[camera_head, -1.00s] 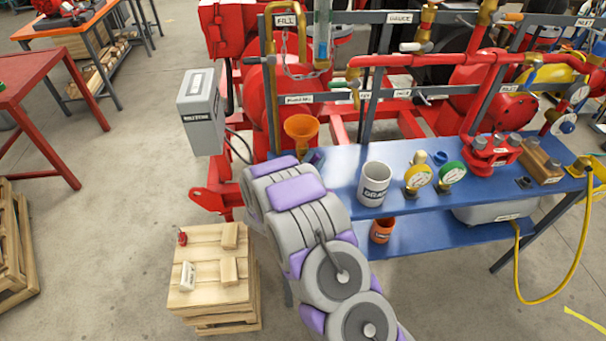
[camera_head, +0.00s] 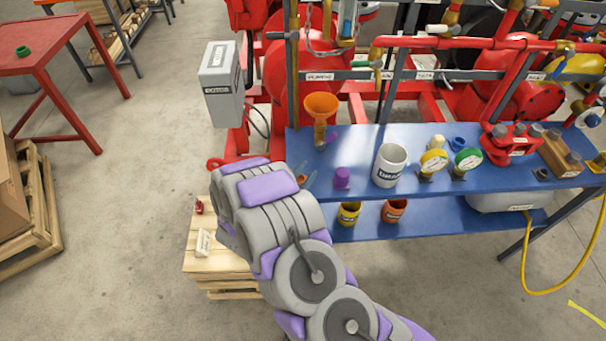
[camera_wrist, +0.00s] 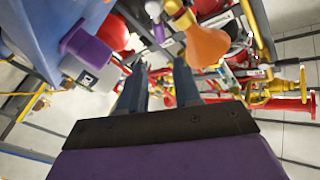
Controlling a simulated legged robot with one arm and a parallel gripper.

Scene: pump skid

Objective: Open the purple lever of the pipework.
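A small purple piece that looks like the purple lever (camera_head: 331,138) shows beside the pipe under the orange funnel (camera_head: 321,105), at the back left of the blue bench. A purple piece also shows in the wrist view (camera_wrist: 159,33), left of the orange funnel (camera_wrist: 208,45). I cannot tell the lever's exact angle. My gripper (camera_head: 307,174) is mostly hidden behind my arm in the head view; its fingertips show near the bench's left edge. In the wrist view its two dark fingers (camera_wrist: 160,75) stand apart with nothing seen between them, short of the funnel and pipework.
Gauges stand further right. A grey box (camera_head: 221,84) stands at the left of the red pipework. A wooden crate (camera_head: 218,262) sits below my arm.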

